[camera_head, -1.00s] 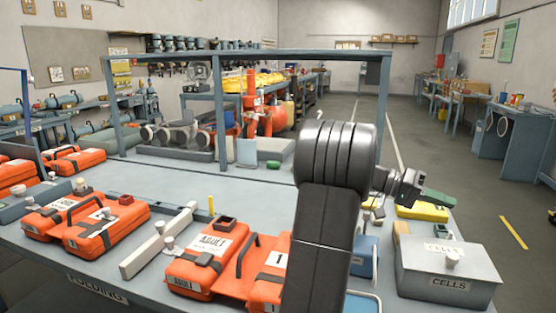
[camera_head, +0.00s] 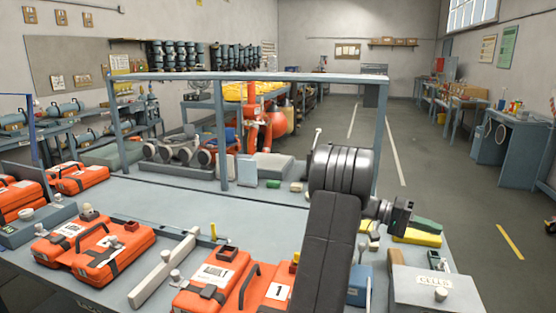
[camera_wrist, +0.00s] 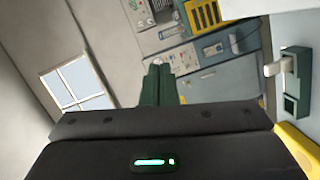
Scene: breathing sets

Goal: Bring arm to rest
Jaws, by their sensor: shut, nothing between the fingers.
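My gripper (camera_wrist: 158,85) shows in the wrist view as two dark green fingers, shut together with nothing between them. They stick up beyond the dark wrist housing and point towards the room, with a wall and window behind. In the head view my black arm rises from the bottom right of centre, and its wrist (camera_head: 398,215) extends to the right over the table's right part.
Below my arm lies the blue-grey table (camera_head: 250,225) with orange cases (camera_head: 105,252), a grey CELLS box (camera_head: 435,292) and a yellow case (camera_head: 415,239). A metal frame (camera_head: 240,77) stands behind. Open floor (camera_head: 460,215) lies to the right.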

